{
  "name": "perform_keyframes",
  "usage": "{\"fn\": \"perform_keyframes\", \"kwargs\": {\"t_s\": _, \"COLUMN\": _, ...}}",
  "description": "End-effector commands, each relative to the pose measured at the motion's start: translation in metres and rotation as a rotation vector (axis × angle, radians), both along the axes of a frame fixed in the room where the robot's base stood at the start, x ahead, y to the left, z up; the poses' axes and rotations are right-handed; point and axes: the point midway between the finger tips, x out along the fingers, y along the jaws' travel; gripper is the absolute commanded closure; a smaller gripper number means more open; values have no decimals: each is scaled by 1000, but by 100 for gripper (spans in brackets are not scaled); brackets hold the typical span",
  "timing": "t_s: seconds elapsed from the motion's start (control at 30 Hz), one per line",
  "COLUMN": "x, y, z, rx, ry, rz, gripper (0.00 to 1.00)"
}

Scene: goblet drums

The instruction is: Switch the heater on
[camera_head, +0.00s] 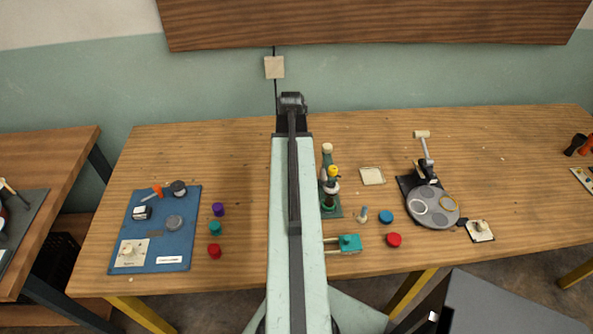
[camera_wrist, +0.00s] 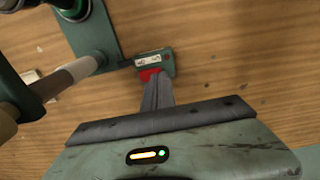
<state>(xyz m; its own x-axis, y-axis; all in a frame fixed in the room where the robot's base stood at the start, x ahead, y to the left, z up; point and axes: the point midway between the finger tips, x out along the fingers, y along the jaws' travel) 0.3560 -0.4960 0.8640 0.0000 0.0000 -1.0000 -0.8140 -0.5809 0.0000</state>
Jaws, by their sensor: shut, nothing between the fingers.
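A small dark green box (camera_wrist: 168,62) with a white marked label and a red part (camera_wrist: 149,74) lies on the wooden table in the wrist view. It looks like a switch box, beside a green base plate (camera_wrist: 92,35) and joined to it by a dark link. Which way the switch is set cannot be told. My gripper (camera_wrist: 153,78) is shut and empty, its fingertips at the red part; whether they touch it is unclear. In the head view the green-based stand (camera_head: 331,208) is right of my arm. The box is not visible there, and my fingers are not clearly seen.
A teal clamp-like block (camera_head: 349,243), a blue cap (camera_head: 386,217) and a red cap (camera_head: 393,240) lie right of my arm. A grey disc device (camera_head: 432,207) stands farther right. A blue board (camera_head: 157,250) with small parts lies left. The table's back left is clear.

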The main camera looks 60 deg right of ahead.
Motion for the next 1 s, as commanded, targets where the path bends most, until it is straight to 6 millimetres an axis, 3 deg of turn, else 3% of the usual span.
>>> {"fn": "perform_keyframes", "kwargs": {"t_s": 1.0, "x": 0, "y": 0, "z": -16, "rx": 0, "ry": 0, "rz": 0, "gripper": 100}}
